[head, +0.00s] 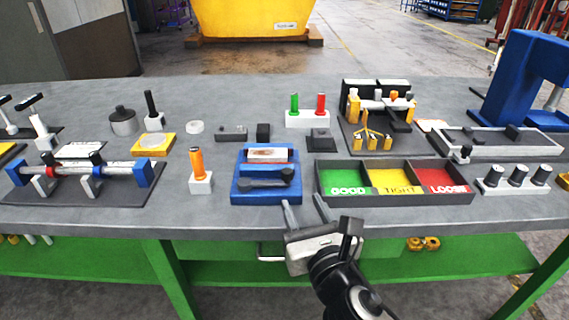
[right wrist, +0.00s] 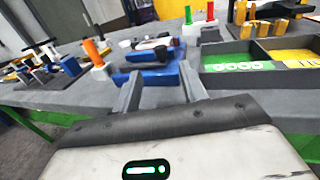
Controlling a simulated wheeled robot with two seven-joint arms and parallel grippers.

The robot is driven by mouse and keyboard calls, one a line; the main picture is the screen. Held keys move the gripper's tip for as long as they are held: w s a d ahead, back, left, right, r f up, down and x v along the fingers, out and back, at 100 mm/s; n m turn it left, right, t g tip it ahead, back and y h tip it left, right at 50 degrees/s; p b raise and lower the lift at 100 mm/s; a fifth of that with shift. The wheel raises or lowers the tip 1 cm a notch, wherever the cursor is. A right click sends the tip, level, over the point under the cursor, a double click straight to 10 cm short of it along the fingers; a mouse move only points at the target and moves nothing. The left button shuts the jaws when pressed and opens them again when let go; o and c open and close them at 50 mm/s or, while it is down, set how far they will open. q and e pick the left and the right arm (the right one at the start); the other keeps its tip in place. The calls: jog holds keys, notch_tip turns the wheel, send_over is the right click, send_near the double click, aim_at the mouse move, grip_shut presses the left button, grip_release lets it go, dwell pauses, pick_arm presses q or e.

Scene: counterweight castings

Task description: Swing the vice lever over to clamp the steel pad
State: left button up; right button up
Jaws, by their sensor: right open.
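The blue vice (head: 240,188) sits near the front edge of the bench, at the middle of the head view. A pale steel pad (head: 267,155) with a brownish mark lies in its back part. A dark lever (head: 266,178) lies across its front part, running left to right. My right gripper (head: 304,202) is open and empty, just in front of the vice and a little to its right, apart from the lever. In the right wrist view the vice (right wrist: 152,68) shows just beyond the two open fingers (right wrist: 160,78). My left gripper is not in view.
A tray marked GOOD, TIGHT and LOOSE (head: 397,201) stands close right of the vice. An orange-handled tool in a white block (head: 200,181) stands to its left. Green and red handles in a white holder (head: 307,118) stand behind.

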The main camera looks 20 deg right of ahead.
aim_at(286, 169)
jog(key=w, duration=1.3)
jog(key=shift+d+p, duration=0.15)
jog(key=shift+p, duration=0.15)
grip_shut()
